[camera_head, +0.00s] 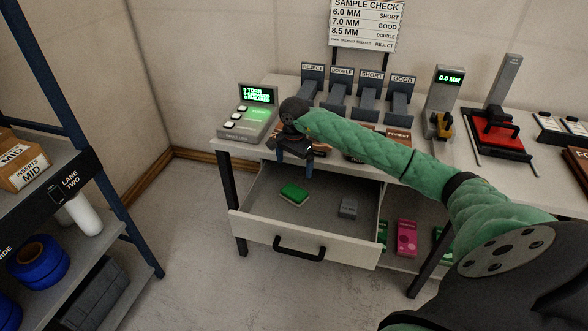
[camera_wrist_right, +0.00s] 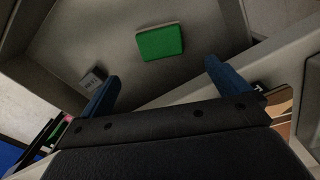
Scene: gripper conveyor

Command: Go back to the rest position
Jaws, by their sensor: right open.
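My right gripper (camera_head: 308,171) is above the open drawer (camera_head: 290,238) of the workbench, near the drawer's back edge. In the right wrist view its two blue fingers (camera_wrist_right: 160,82) are wide apart with nothing between them. A green block (camera_head: 294,194) lies on the drawer floor; it also shows in the right wrist view (camera_wrist_right: 161,43), beyond the fingertips. A small grey block (camera_head: 348,207) lies to its right in the drawer. My right arm comes in from the right across the bench. My left gripper is not in view.
On the bench stand a green-lit console (camera_head: 249,113), several labelled chutes (camera_head: 368,94), a gauge reading 0.0 MM (camera_head: 443,105) and a red-based press (camera_head: 496,130). A shelf rack (camera_head: 88,170) stands at the left. The floor between rack and drawer is clear.

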